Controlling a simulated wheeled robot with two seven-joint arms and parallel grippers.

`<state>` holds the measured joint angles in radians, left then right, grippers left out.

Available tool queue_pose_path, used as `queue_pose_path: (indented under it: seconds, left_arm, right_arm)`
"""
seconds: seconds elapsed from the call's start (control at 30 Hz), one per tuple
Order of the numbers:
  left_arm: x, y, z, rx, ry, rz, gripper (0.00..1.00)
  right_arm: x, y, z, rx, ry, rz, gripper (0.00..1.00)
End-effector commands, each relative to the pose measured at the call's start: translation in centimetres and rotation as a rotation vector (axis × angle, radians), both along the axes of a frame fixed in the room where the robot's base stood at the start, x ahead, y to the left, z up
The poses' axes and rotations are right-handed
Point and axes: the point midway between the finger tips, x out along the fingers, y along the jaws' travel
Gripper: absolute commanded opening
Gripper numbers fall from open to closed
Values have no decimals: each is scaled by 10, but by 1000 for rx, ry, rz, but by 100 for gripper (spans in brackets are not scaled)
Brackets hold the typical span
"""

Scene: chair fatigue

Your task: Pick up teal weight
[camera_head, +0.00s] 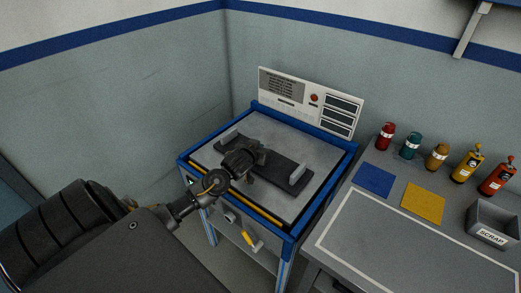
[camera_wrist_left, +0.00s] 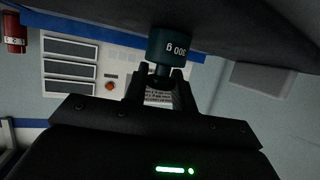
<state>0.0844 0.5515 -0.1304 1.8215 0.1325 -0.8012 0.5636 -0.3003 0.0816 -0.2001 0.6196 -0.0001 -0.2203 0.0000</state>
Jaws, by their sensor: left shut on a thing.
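A dark teal weight (camera_wrist_left: 167,46) shows in the left wrist view, its upside-down label appearing to read 300 g. My left gripper (camera_wrist_left: 160,82) is shut on its narrow neck between the two fingers. In the head view my left gripper (camera_head: 260,152) is over the blue-framed bench (camera_head: 205,150), and the held weight cannot be made out there. My right gripper is not in view.
A dark bar with upright grey end pieces (camera_head: 297,174) lies on the bench before a white panel (camera_head: 310,100). On the right counter stand red (camera_head: 386,136), teal (camera_head: 410,145) and amber (camera_head: 437,156) canisters, two bottles, blue and yellow pads, and a SCRAP bin (camera_head: 492,224).

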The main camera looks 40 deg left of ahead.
Motion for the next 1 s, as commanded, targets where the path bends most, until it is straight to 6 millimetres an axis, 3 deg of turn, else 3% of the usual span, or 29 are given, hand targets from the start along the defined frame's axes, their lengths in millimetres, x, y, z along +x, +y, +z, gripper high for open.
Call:
queue_pose_path:
  seconds: [0.27, 0.5, 0.8, 1.0]
  left_arm:
    - [-2, -1, 36, 0, -8, -1, 0]
    - [-46, -19, 94, 1, -8, -3, 0]
    - [-107, -44, 118, -1, -5, -1, 0]
    - [-125, -51, 127, 0, -3, -1, 0]
  right_arm:
    - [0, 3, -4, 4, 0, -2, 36]
    - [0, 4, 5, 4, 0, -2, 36]
    - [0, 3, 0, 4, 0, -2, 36]
    - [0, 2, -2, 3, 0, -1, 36]
